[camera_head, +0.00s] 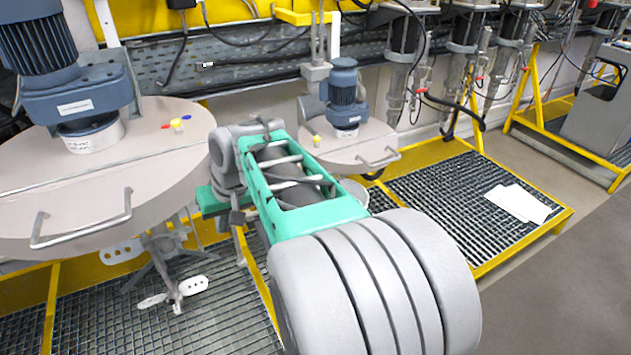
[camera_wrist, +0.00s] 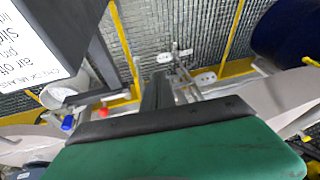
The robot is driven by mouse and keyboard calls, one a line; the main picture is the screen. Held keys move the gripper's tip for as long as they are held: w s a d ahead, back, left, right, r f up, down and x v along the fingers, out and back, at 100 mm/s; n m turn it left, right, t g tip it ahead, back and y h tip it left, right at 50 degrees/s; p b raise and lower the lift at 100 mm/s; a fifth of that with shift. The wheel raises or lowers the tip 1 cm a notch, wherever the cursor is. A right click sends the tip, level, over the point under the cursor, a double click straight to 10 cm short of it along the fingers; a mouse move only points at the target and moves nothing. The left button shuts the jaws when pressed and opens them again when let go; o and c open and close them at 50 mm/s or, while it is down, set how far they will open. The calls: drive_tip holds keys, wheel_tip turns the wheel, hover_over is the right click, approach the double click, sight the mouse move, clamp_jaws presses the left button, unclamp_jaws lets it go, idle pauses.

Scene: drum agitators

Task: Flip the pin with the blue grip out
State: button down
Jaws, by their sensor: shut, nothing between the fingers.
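A small blue grip (camera_head: 186,118) shows on the large round lid (camera_head: 60,190) at the left in the head view. It sits beside a yellow piece (camera_head: 176,123) and a red piece (camera_head: 165,127). In the wrist view, a blue grip (camera_wrist: 67,123) is left of my gripper (camera_wrist: 158,82), with a red piece (camera_wrist: 103,111) between them. My gripper is shut and empty, apart from the blue grip. The pin under the blue grip is too small to make out. In the head view, my arm largely hides the gripper.
A blue-grey motor (camera_head: 85,95) stands on the left lid, with a lid handle (camera_head: 80,222) in front. A smaller lid (camera_head: 345,150) with another motor (camera_head: 343,90) is on the right. Below are grating floors (camera_head: 450,200) and yellow rails. White sheets (camera_head: 518,203) lie on the right grating.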

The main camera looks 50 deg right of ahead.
drive_tip(key=w+d+m, duration=0.2)
drive_tip(key=w+d, duration=0.2)
drive_tip(key=d, duration=0.7)
drive_tip(key=s+d+f+m+t, duration=0.1)
drive_tip(key=s+d, duration=0.3)
drive_tip(key=d, duration=0.9)
drive_tip(key=s+d+f+m+t, duration=0.1)
drive_tip(key=s+d, duration=0.3)
drive_tip(key=d, duration=0.9)
drive_tip(key=shift+d+f+m+t, duration=0.3)
drive_tip(key=shift+m+t, duration=0.2)
drive_tip(key=shift+t, duration=0.1)
drive_tip(key=w+a+f, duration=0.3)
drive_tip(key=w+f, duration=0.4)
drive_tip(key=w, duration=0.1)
drive_tip(key=shift+w+a+f+p, duration=0.25)
drive_tip(key=shift+w+f+p, duration=0.1)
drive_tip(key=shift+p, duration=0.1)
drive_tip(key=shift+a, duration=0.1)
